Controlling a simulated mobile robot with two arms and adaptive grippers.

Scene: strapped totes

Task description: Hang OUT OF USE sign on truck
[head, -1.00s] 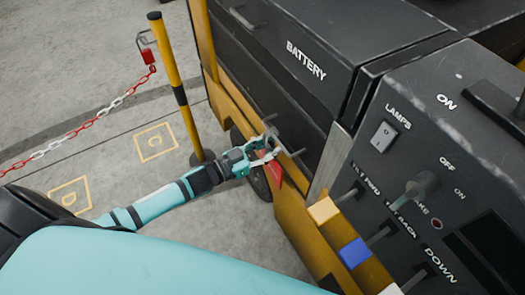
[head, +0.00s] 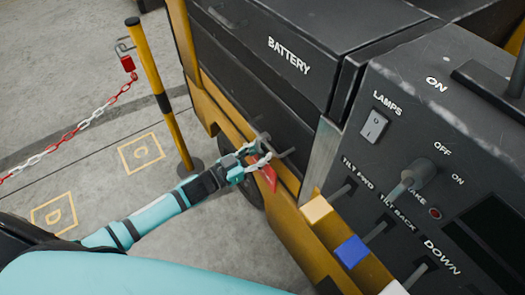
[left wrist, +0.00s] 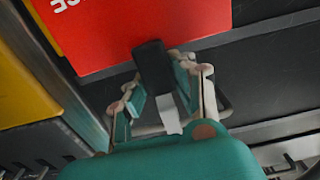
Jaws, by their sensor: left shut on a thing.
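The red sign (left wrist: 150,25) with white lettering fills the top of the left wrist view. Only part of its text shows. In the head view a small red piece of it (head: 268,178) shows under my left gripper. My left gripper (left wrist: 165,95) is shut on a black piece (left wrist: 153,68) at the sign's edge, with a white strip below it. In the head view the gripper (head: 256,163) is beside the truck's yellow and black side (head: 280,120), close to a thin grey bar there. Whether the sign touches the bar I cannot tell. My right gripper is not in view.
A yellow-black post (head: 160,95) with a red padlock (head: 128,64) and a red-white chain (head: 75,130) stands at left. The truck's control panel (head: 400,130), with switches and coloured levers (head: 353,252), is at right. Marked grey floor lies at left.

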